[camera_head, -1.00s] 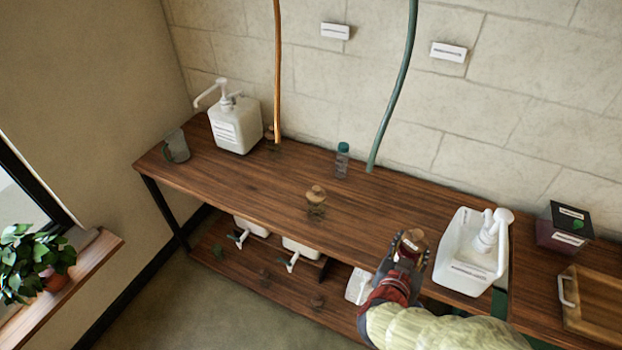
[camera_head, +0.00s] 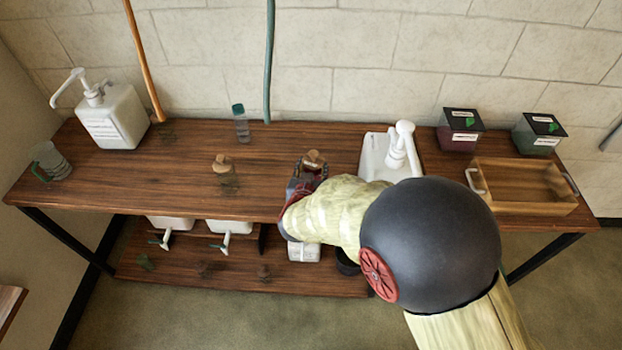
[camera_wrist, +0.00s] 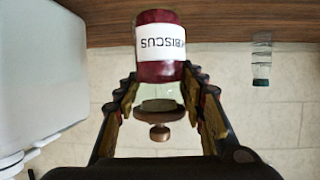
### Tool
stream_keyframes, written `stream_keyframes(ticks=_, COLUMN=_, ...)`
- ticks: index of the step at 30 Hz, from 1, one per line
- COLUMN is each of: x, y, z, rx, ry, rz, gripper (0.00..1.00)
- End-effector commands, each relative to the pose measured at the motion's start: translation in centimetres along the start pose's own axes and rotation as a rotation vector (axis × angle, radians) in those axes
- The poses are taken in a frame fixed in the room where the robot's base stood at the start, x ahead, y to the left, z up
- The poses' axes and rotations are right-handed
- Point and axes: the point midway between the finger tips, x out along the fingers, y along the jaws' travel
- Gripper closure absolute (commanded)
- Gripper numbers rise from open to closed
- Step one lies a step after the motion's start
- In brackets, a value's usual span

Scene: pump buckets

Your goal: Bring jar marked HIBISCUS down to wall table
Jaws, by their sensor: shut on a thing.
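My gripper (camera_head: 303,178) is shut on the jar marked HIBISCUS (camera_wrist: 158,68). In the wrist view the jar appears upside down. It has dark red contents, a white label and a brown knobbed lid (camera_wrist: 160,118), with the fingers on both sides of its clear upper part. In the head view only its brown lid (camera_head: 313,158) and a little dark red show. The jar is over the front part of the long wooden wall table (camera_head: 265,165), left of the white pump bucket. I cannot tell whether its base touches the wood.
The white pump bucket (camera_head: 374,160) stands right of my gripper. A cork-lidded jar (camera_head: 226,170) and a teal-capped bottle (camera_head: 241,123) stand to the left. Another white pump container (camera_head: 112,115) is at the far left. A wooden tray (camera_head: 525,186) is on the right.

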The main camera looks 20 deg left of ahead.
Motion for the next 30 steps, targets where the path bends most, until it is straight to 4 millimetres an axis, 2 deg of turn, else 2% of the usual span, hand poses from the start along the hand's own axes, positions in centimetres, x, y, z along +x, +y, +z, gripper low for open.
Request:
stream_keyframes(ticks=7, x=1.3, y=-0.5, z=0.7, rx=0.001, ry=0.002, rz=0.0, gripper=0.97)
stream_keyframes(ticks=15, x=2.9, y=-0.8, z=3.7, rx=0.0, ry=0.001, rz=-0.001, gripper=0.97)
stream_keyframes(ticks=26, x=2.9, y=-0.7, z=3.9, rx=0.0, ry=0.002, rz=-0.001, gripper=0.97)
stream_keyframes(ticks=27, x=2.9, y=-0.7, z=4.0, rx=0.0, ry=0.0, rz=0.0, gripper=0.57)
stream_keyframes(ticks=30, x=2.9, y=-0.7, z=4.0, rx=0.0, ry=0.0, rz=-0.001, gripper=0.52)
